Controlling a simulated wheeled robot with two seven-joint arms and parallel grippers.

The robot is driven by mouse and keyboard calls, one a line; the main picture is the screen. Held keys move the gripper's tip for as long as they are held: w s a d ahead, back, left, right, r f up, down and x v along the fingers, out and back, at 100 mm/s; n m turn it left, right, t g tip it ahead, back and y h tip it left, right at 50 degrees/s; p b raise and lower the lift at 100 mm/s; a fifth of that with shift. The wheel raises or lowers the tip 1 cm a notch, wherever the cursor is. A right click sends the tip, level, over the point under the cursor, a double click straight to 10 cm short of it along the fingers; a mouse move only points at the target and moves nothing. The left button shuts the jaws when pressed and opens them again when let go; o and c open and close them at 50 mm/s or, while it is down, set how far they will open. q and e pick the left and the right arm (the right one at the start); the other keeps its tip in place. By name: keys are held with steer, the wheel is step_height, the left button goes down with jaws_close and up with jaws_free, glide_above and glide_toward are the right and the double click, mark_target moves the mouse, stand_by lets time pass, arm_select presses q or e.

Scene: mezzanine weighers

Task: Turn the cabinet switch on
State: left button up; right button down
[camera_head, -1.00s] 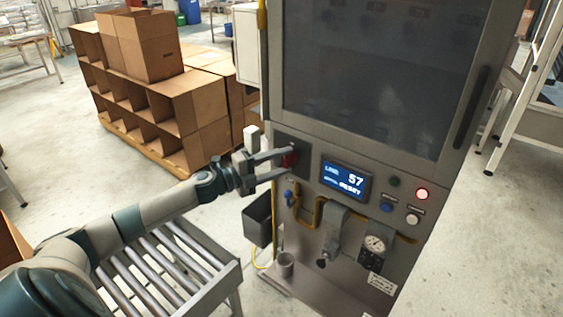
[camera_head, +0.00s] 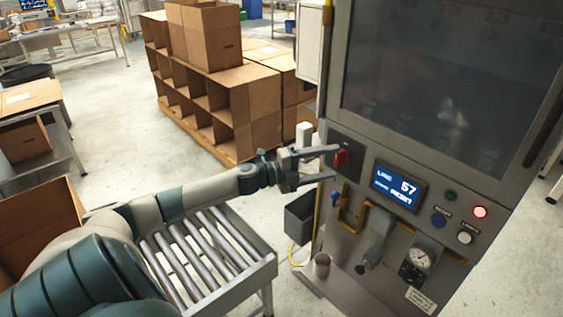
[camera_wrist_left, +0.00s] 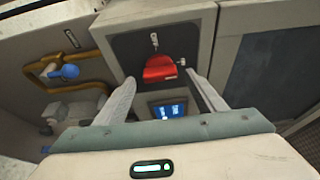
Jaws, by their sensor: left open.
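The cabinet switch (camera_head: 341,158) is a red rotary handle on a dark square plate on the grey cabinet's (camera_head: 345,206) front, left of a blue display (camera_head: 399,186) reading 57. It also shows in the left wrist view (camera_wrist_left: 160,68), just ahead of the fingers. My left gripper (camera_head: 328,163) is open, with its fingers pointing at the switch, one above and one below it in the head view. In the left wrist view the fingers (camera_wrist_left: 163,88) stand on either side of the switch's lower part; I cannot tell whether they touch it. My right gripper is not in view.
A roller conveyor (camera_head: 215,250) stands below my left arm. Cardboard boxes (camera_head: 215,105) stack behind. A dark bin (camera_head: 300,217) hangs beside the cabinet.

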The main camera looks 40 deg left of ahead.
arm_select(q)
steer(key=b+v, duration=0.4)
steer(key=v, duration=1.1)
steer(key=shift+s, duration=0.25)
steer(key=shift+a, duration=0.1)
stand_by(0.3)
